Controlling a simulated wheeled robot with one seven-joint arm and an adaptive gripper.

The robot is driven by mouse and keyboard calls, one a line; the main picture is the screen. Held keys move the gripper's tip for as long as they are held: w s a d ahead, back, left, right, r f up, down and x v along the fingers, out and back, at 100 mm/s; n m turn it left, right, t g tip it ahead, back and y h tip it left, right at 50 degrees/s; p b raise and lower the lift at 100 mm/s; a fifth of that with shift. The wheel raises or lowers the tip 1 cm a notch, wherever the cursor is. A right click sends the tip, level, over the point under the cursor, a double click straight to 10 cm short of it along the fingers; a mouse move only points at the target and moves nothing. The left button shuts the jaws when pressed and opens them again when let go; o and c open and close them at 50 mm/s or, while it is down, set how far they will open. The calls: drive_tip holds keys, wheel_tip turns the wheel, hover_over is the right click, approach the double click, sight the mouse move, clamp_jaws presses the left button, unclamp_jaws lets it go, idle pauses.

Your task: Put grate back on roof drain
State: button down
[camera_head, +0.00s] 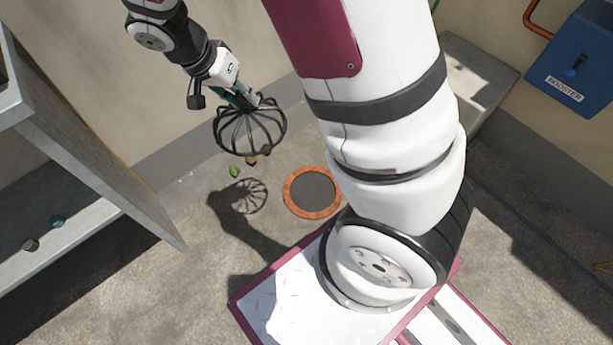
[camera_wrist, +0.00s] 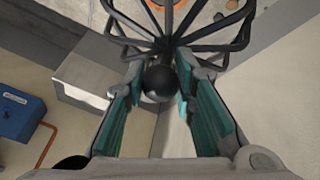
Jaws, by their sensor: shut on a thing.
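The grate (camera_head: 250,127) is a dark, domed cage of curved bars with a round black knob (camera_wrist: 159,82) at its top. My gripper (camera_head: 248,98) is shut on the grate and holds it in the air; in the wrist view its teal-padded fingers (camera_wrist: 160,95) stand on both sides of the knob. The roof drain (camera_head: 313,192) is a dark round opening with an orange rim, in the floor below and to the right of the grate in the head view. Part of the orange rim (camera_wrist: 183,13) shows behind the bars at the top of the wrist view.
A green leaf (camera_head: 234,171) and a small brown piece (camera_head: 251,160) lie on the floor left of the drain. A grey metal shelf (camera_head: 75,215) with small items stands at left. A blue box marked BOOSTER (camera_head: 572,62) hangs on the right wall. A grey block (camera_head: 474,75) stands beside it.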

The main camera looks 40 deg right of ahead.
drive_tip(key=s+d+f+m+g+y+b, duration=0.15)
drive_tip(key=d+f+m+y, duration=0.35)
drive_tip(key=f+m, duration=0.9)
drive_tip(key=d+f+m+g+y, duration=0.3)
drive_tip(key=d+f+m, duration=0.5)
drive_tip(key=f+m, duration=0.6)
drive_tip(key=s+d+f+m+t+b, duration=0.1)
drive_tip(key=s+d+f+m+t, duration=0.3)
drive_tip(key=s+f+m, duration=0.55)
drive_tip(key=s+d+f+m+t+b, duration=0.1)
drive_tip(key=s+d+f+m+t, duration=0.4)
drive_tip(key=f+m, duration=0.75)
drive_tip(key=w+a+f+b, duration=0.1)
drive_tip(key=w+f+b, duration=0.2)
drive_tip(key=w, duration=0.4)
drive_tip(key=w+a+f+n+b, duration=0.1)
drive_tip(key=w+f+b, duration=0.2)
drive_tip(key=w, duration=0.4)
drive_tip(key=shift+w+a+f+n+g+b, duration=0.25)
drive_tip(key=shift+w+n+g+b, duration=0.1)
drive_tip(key=shift+b, duration=0.5)
drive_tip(key=c, duration=1.3)
unclamp_jaws()
drive_tip(key=shift+s, duration=0.1)
drive_tip(key=shift+c, duration=0.2)
